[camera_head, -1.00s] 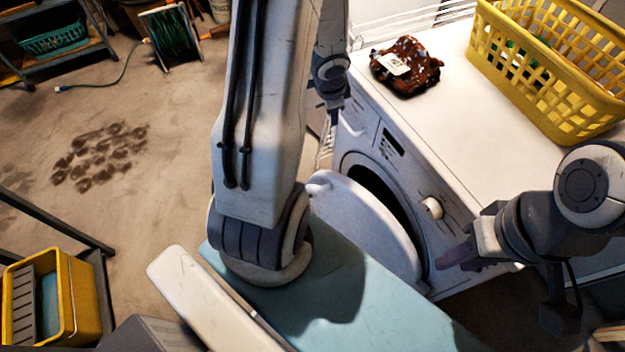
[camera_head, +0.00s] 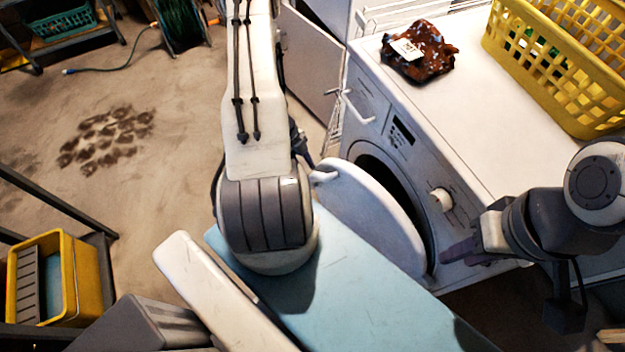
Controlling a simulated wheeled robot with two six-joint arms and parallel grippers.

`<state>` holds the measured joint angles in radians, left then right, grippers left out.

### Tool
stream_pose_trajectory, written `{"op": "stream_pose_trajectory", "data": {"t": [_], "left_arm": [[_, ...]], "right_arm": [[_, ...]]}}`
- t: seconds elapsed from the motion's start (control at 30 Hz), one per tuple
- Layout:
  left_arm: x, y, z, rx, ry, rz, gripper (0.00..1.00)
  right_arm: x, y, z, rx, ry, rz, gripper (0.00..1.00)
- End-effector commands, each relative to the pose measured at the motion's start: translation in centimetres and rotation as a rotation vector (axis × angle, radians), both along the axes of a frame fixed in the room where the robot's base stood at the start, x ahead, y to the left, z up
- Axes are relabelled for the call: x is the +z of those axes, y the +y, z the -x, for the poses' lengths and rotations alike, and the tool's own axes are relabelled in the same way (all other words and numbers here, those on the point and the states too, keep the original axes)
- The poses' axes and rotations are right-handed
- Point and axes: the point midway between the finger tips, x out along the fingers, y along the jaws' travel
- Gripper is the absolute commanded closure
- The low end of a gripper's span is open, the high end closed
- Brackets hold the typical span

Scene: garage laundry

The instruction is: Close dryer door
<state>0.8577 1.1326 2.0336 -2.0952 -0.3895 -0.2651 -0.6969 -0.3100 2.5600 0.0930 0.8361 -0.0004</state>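The dryer (camera_head: 470,180) is a white front-loader at right. Its round white door (camera_head: 370,215) stands open, swung out to the left, and the dark drum opening shows behind it. My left gripper (camera_head: 303,148) is mostly hidden behind my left arm. Its dark tip shows close to the door's upper left edge; I cannot tell whether it touches or is open. My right gripper (camera_head: 462,251) is in front of the dryer's face, right of the opening and below the knob (camera_head: 440,200). Its fingers overlap in this view, with nothing seen between them.
A yellow laundry basket (camera_head: 560,70) and a dark red patterned cloth bundle (camera_head: 420,50) are on the dryer top. A light blue board (camera_head: 370,300) lies below the door. A yellow bucket (camera_head: 75,280) stands lower left. Open floor (camera_head: 150,190) lies to the left.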

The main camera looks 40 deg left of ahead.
Motion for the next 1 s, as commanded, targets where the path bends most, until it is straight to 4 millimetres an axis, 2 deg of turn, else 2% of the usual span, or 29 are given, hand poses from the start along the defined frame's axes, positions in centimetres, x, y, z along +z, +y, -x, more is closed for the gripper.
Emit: {"op": "stream_pose_trajectory", "data": {"t": [0.03, 0.1, 0.3, 0.7, 0.8, 1.0], "left_arm": [[-1.4, -0.5, -0.1, -0.001, 0.003, 0.002, 0.65], [-2.5, -1.0, -0.2, -0.001, 0.002, 0.002, 0.65], [-4.7, -1.8, -0.6, -0.001, 0.001, -0.001, 0.65], [-5.2, -2.1, -0.6, 0.001, 0.001, -0.002, 0.65], [-5.2, -2.1, -0.7, 0.001, 0.001, -0.002, 1.00], [-5.2, -2.1, -0.7, 0.001, 0.000, -0.002, 1.00]], "right_arm": [[-0.8, 0.0, 0.0, 0.000, 0.000, 0.000, 0.65], [-1.3, 0.0, 0.0, 0.000, 0.000, 0.000, 0.65], [-2.0, 0.0, 0.0, 0.000, 0.000, 0.000, 0.65], [-2.1, 0.0, 0.0, 0.000, 0.000, 0.000, 0.65], [-2.1, 0.0, 0.0, 0.000, 0.000, 0.000, 0.65], [-2.1, 0.0, 0.0, 0.000, 0.000, 0.000, 0.65]]}}
